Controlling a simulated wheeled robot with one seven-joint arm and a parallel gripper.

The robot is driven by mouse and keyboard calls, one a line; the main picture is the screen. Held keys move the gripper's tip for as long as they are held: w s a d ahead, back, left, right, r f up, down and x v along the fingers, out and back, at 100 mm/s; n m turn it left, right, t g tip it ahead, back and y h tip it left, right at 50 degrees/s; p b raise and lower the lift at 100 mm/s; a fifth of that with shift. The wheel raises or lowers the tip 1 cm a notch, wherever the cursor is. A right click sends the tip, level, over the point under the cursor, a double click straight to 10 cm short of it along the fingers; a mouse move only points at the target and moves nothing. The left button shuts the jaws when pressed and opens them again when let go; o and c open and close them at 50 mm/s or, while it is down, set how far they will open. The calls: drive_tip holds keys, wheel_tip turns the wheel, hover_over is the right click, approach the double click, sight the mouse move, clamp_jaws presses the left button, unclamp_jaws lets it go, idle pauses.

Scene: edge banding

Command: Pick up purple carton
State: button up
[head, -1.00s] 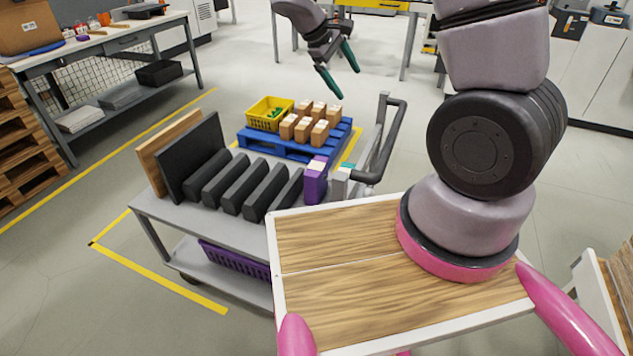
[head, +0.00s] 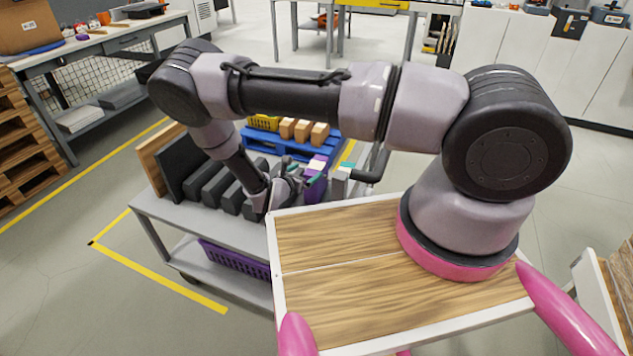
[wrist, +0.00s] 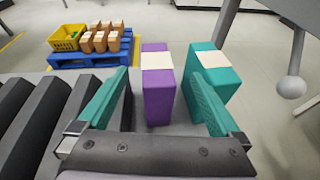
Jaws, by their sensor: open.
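The purple carton (wrist: 158,92) stands upright on the grey cart with a pale label over its top. In the wrist view it lies ahead of my gripper (wrist: 160,100), between the lines of its two teal fingers. My gripper is open and nothing is held. In the head view the purple carton (head: 316,190) is partly hidden behind my gripper (head: 302,178), which is low over the cart just left of it. A teal carton (wrist: 208,75) with a pale label stands close to the right of the purple one, with a narrow gap; the right finger overlaps it in the picture.
Several black blocks (wrist: 42,115) stand in a row left of my gripper on the cart (head: 160,215). A blue pallet (wrist: 82,56) with small brown boxes and a yellow crate (wrist: 67,38) lies beyond. The cart's handle is at its right end.

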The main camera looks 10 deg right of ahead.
sight(317, 169)
wheel_tip(317, 169, down, 2)
drive_tip(key=shift+s+a+f+n+t+y, duration=0.15)
drive_tip(key=shift+n+t+y, duration=0.2)
drive_tip(key=shift+n, duration=0.35)
drive_tip(key=shift+f, duration=0.2)
drive_tip(key=x, duration=1)
drive_tip(key=shift+d+f, duration=0.1)
drive_tip(key=shift+d, duration=0.15)
clamp_jaws()
